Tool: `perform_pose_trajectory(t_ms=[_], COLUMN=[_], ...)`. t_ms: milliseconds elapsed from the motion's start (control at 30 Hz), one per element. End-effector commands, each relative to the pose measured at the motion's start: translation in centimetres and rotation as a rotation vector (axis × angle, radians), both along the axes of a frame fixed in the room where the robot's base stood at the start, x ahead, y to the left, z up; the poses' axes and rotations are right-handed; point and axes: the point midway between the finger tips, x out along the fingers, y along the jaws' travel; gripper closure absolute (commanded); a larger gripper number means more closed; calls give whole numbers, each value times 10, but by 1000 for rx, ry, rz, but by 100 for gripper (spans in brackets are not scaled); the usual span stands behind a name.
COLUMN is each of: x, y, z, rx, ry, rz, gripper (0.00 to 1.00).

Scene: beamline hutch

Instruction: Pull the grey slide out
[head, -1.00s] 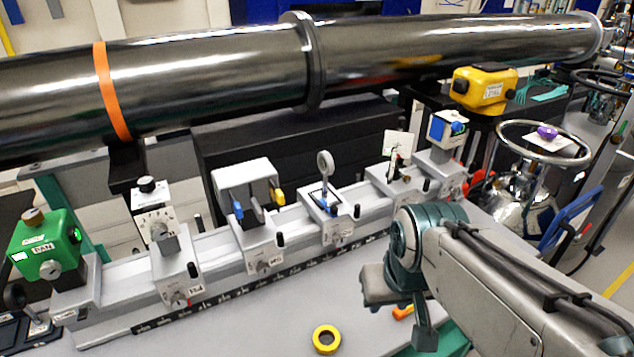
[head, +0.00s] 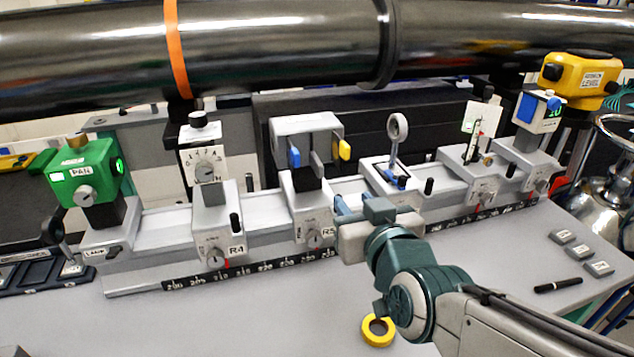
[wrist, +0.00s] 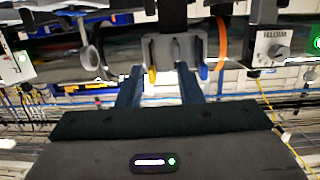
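The slide box (head: 305,126) is a light grey housing on the R3 carriage, with three tabs on its front: blue at left, grey in the middle, yellow at right. The grey slide (head: 316,163) stands between the blue tab (head: 293,157) and the yellow tab (head: 344,150). My gripper (head: 347,203) is in front of and below the box, to the right of the grey slide and apart from it. In the wrist view, the blue fingers of my gripper (wrist: 161,74) are spread, with nothing held. The box (wrist: 174,48) lies beyond the tips, the yellow tab (wrist: 152,75) between them.
The rail carries other carriages: a dial unit (head: 204,165) at left, and a ring holder (head: 397,135) and card holder (head: 475,130) at right. A dark pipe (head: 280,45) runs above. A yellow tape roll (head: 378,330) lies on the bench. Bare bench is at front left.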

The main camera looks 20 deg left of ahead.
Motion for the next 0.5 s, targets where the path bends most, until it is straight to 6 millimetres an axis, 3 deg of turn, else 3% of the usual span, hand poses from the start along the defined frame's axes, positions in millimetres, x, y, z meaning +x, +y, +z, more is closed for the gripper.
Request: perform_pose_trajectory(t_ms=[100, 267, 500], x=[-6, -9, 6], y=[16, 22, 32], z=[1, 9, 12], rx=[49, 81, 81], ry=[-92, -144, -146], rz=[24, 30, 30], gripper=[67, 67, 67])
